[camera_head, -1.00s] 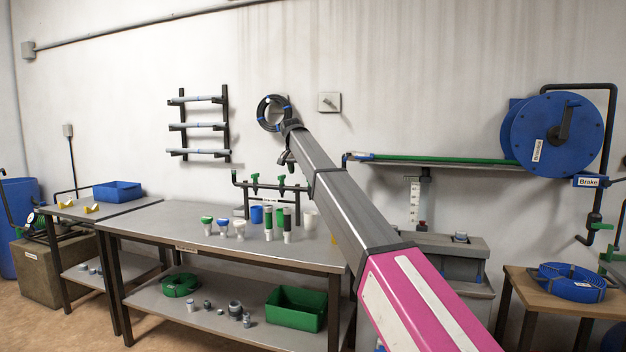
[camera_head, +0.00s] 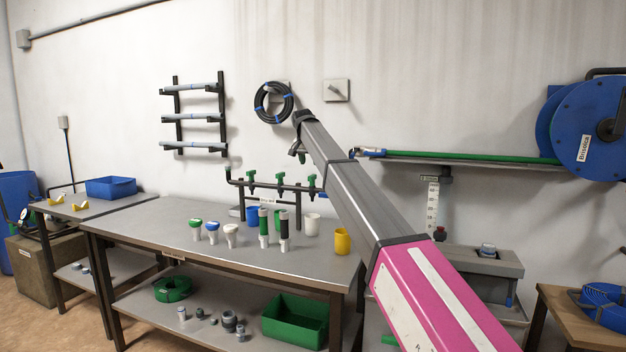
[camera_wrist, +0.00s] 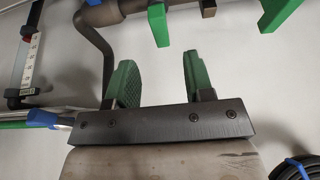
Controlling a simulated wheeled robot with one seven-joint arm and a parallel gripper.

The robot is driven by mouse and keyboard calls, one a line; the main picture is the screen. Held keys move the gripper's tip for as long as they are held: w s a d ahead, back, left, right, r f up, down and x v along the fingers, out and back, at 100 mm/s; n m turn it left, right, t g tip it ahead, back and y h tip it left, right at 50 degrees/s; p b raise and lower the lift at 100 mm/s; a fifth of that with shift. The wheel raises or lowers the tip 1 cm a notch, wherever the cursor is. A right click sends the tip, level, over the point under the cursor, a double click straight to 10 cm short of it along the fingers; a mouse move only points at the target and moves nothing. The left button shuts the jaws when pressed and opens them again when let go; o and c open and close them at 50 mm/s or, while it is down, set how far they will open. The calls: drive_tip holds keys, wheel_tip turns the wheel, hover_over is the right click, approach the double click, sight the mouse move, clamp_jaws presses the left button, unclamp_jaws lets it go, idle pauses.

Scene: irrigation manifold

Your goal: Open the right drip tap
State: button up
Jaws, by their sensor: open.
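The irrigation manifold (camera_head: 268,186) is a dark pipe with several green taps along the back of the workbench. The right drip tap (camera_head: 312,183) has a green handle and shows just left of my forearm. In the wrist view, which looks turned over, a green tap handle (camera_wrist: 158,24) hangs from the pipe near the top, and another (camera_wrist: 278,12) is further right. My gripper (camera_wrist: 160,80) is open and empty, its two green-padded fingers apart. The nearer handle lies beyond the fingertips, not between them. In the head view my gripper (camera_head: 299,151) is small and partly hidden by the arm.
Several cups and fittings stand on the workbench (camera_head: 170,225), including a yellow cup (camera_head: 343,241). A black hose coil (camera_head: 273,103) hangs on the wall. A green rod (camera_head: 470,158) lies on a shelf to the right, near a blue reel (camera_head: 590,130).

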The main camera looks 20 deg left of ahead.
sight(312, 176)
drive_tip(key=x, duration=0.9)
clamp_jaws()
